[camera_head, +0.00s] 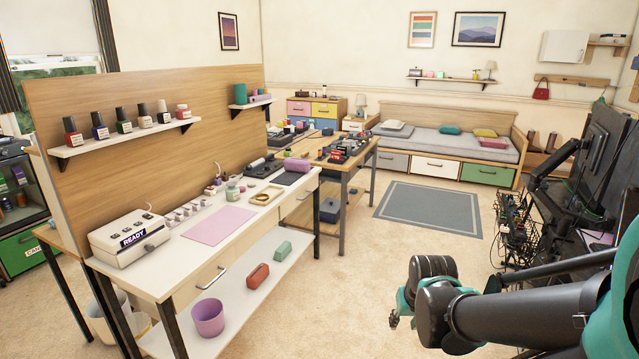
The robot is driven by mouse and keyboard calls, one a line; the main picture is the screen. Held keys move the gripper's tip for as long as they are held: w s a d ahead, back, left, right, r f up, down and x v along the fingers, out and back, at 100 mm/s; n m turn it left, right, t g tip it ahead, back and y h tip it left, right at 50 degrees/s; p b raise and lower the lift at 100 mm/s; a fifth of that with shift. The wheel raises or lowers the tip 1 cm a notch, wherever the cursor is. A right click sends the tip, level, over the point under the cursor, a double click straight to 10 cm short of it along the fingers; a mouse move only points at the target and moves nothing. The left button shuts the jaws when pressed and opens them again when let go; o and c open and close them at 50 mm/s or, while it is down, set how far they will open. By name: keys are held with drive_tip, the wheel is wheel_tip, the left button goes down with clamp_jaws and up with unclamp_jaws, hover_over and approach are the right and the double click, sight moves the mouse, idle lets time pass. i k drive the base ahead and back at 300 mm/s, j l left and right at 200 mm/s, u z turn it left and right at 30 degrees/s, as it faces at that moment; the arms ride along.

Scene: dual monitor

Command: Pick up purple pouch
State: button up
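A rounded pinkish-purple item (297,165) that looks like the purple pouch lies at the far right end of the white workbench, beside a black flat item. It is small in this view, so I cannot be sure it is a pouch. My arm enters from the lower right. My gripper (400,312) is at its end, low over the floor and well to the right of the bench. Its fingers are mostly hidden behind my arm's dark joint, and I see nothing held in it.
The white workbench (172,280) has a pink mat (217,224) and a labelled machine (130,238) on top. A purple pot (208,317), a red case (258,275) and a green case (283,250) are on its lower shelf. Monitors (606,140) stand right. Carpet between is clear.

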sight(290, 165)
drive_tip(key=i+z, duration=0.15)
drive_tip(key=i, duration=0.5)
drive_tip(key=i+j+z, duration=0.1)
drive_tip(key=i, duration=0.5)
drive_tip(key=i+j+z, duration=0.15)
drive_tip(key=i, duration=0.5)
drive_tip(key=i+u, duration=0.2)
drive_tip(key=i, duration=0.35)
drive_tip(key=i+l+u, duration=0.2)
drive_tip(key=i, duration=0.3)
